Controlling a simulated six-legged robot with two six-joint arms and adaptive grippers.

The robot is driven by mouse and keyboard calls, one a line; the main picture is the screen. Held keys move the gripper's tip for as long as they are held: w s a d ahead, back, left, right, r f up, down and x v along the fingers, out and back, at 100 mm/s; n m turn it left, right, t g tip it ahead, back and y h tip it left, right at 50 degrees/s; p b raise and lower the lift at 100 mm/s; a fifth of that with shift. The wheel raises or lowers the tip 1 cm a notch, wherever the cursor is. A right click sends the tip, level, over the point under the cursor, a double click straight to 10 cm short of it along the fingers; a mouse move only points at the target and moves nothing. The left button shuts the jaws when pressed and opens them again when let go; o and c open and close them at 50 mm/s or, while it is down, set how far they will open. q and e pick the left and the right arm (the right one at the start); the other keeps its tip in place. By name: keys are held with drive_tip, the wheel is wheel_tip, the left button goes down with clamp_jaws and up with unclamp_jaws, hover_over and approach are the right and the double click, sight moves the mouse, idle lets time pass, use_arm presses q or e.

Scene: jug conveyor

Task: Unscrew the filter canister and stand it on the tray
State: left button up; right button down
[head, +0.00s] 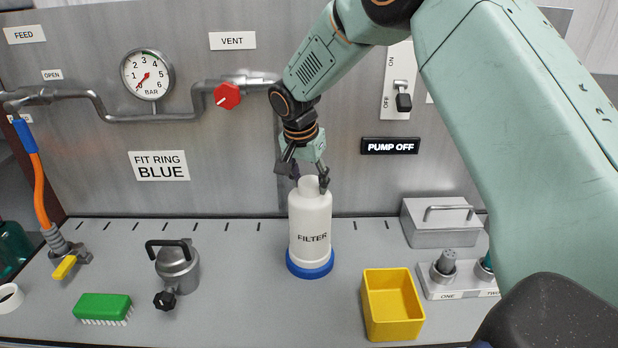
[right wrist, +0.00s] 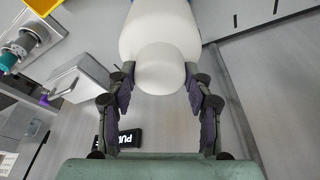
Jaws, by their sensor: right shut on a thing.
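The filter canister (head: 310,222) is white, upright and labelled FILTER, with a narrower neck on top. Its lower end meets a round blue base (head: 310,267) on the grey bench; I cannot tell whether it is screwed into it or only standing there. My right gripper (head: 309,176) comes down from above and is shut on the canister's neck. In the right wrist view the canister neck (right wrist: 160,68) sits between the two fingers (right wrist: 160,80). No separate thing is clearly recognisable as the tray. My left gripper is not in view.
A yellow bin (head: 392,306) stands right of the canister, and a lidded grey box (head: 440,222) behind it. A sign reads FIT RING BLUE (head: 159,165); another reads PUMP OFF (head: 390,146).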

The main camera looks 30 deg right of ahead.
drive_tip(key=shift+d+n+t+y+p, duration=0.1)
drive_tip(key=shift+n+t+y+p, duration=0.2)
drive_tip(key=shift+n+p, duration=0.75)
drive_tip(key=shift+n+b, duration=0.35)
drive_tip(key=shift+b, duration=0.1)
drive_tip(key=shift+s+r+n+p, duration=0.1)
drive_tip(key=shift+r+n+p, duration=0.05)
drive_tip(key=shift+n+p, duration=0.35)
drive_tip(key=shift+n, duration=0.4)
drive_tip(key=shift+n+t+y, duration=0.4)
drive_tip(key=shift+n, duration=0.7)
drive_tip(key=n, duration=0.2)
drive_tip(key=shift+d+n+y, duration=0.1)
drive_tip(key=shift+n+y, duration=0.3)
drive_tip(key=shift+n, duration=0.6)
